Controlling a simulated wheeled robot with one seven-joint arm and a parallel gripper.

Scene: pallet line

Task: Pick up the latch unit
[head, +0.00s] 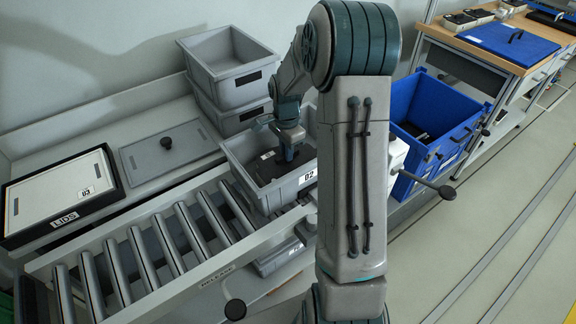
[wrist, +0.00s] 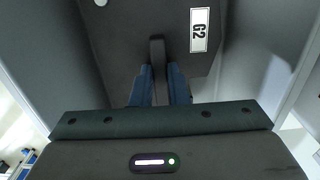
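The latch unit (head: 268,168) is a dark flat unit inside the grey crate marked 02 (head: 307,180). In the wrist view the latch unit (wrist: 120,40) fills the upper middle, with a white G2 label and a raised dark bar. My gripper (head: 289,154) reaches down into the crate from above. Its blue fingers (wrist: 158,72) in the wrist view stand on both sides of the bar and appear shut on it. The unit seems to lie low in the crate; whether it touches the floor is hidden.
Stacked grey crates (head: 230,70) stand behind. A lids box (head: 62,195) and a grey lid (head: 170,150) lie at left. The roller conveyor (head: 150,255) is clear at front left. A blue bin (head: 440,105) stands at right, and the crate walls surround my gripper closely.

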